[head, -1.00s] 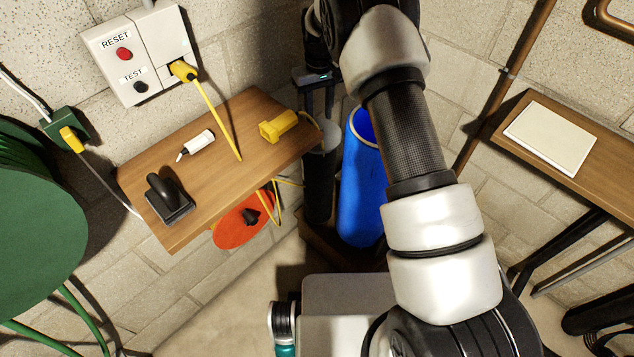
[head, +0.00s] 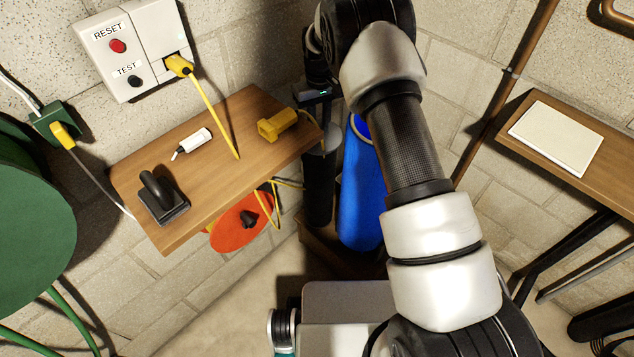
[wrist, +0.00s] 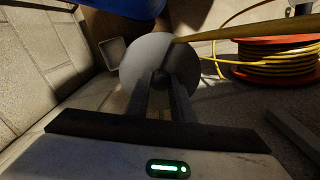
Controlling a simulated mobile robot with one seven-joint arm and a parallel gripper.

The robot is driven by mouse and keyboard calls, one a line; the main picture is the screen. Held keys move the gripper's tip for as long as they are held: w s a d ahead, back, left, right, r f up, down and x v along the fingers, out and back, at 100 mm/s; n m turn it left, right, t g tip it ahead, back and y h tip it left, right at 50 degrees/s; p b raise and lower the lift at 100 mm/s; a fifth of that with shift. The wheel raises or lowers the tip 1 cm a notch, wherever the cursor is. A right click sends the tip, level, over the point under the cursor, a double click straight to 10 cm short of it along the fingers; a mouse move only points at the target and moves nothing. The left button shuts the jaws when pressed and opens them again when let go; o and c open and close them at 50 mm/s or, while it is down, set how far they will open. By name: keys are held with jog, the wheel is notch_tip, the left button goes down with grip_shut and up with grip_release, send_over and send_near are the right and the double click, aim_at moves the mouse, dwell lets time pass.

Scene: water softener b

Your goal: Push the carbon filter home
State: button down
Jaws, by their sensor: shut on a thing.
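The carbon filter appears to be the upright dark cylinder (head: 319,190) with a grey round top, beside the blue tank. In the wrist view its round grey top (wrist: 138,62) lies straight ahead of my gripper (wrist: 161,84), half lit and half in shadow. My gripper (head: 318,122) points down over this top in the head view. Its two fingers are shut on a small dark knob (wrist: 160,77) at the middle of the top. The lower end of the cylinder and whatever it fits into are hidden.
A blue tank (head: 360,195) stands close on the right of the cylinder. A wooden shelf (head: 235,180) on the left holds a yellow part (head: 277,125), a white tube and a black-handled tool. An orange cord reel (head: 240,224) is below it. A yellow cord runs near the fingers.

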notch_tip(320, 180, up, 52)
jog(key=p, duration=2.6)
dwell(0.6)
jog(key=shift+w+f, duration=0.1)
jog(key=shift+f, duration=0.1)
